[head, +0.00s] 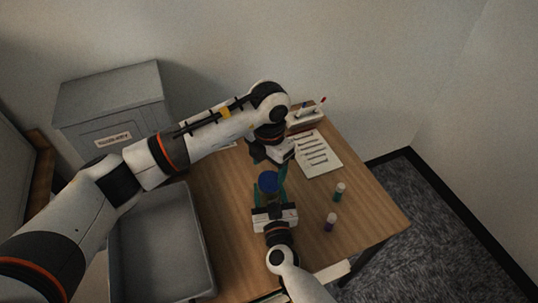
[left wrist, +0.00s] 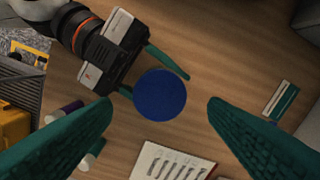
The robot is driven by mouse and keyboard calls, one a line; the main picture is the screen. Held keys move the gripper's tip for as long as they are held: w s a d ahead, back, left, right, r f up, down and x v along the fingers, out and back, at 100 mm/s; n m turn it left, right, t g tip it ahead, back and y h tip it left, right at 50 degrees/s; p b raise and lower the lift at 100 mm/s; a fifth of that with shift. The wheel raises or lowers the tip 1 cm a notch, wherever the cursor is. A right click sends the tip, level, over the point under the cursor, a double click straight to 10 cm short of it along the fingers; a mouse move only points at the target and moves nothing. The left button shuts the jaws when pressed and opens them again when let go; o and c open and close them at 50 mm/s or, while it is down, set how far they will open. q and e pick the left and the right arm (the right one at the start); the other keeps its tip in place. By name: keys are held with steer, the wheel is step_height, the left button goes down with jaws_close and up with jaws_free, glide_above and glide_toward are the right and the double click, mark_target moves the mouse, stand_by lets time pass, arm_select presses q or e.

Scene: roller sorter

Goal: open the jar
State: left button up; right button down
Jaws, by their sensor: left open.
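The jar's round blue lid (head: 269,181) shows on the wooden table in the head view. In the left wrist view the lid (left wrist: 160,95) is seen from straight above, and it hides the jar's body. My left gripper (head: 266,158) is above and just behind the jar. Its green fingers are spread wide in the left wrist view, with nothing between them. My right gripper (head: 271,188) comes in from the front, one green finger on each side of the jar. I cannot tell whether those fingers touch the jar.
A grey tray (head: 204,262) stands at the table's left, with a grey cabinet (head: 110,105) behind it. A printed sheet (head: 317,153) lies behind and right.

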mark_target(269, 179)
arm_select(q)
steer(key=shift+f, duration=2.1)
steer(key=shift+c, duration=0.3)
steer(key=c, duration=1)
steer(key=shift+o, duration=0.2)
steer(key=n, duration=0.3)
steer(key=shift+r, duration=0.15)
steer(key=shift+r, duration=1)
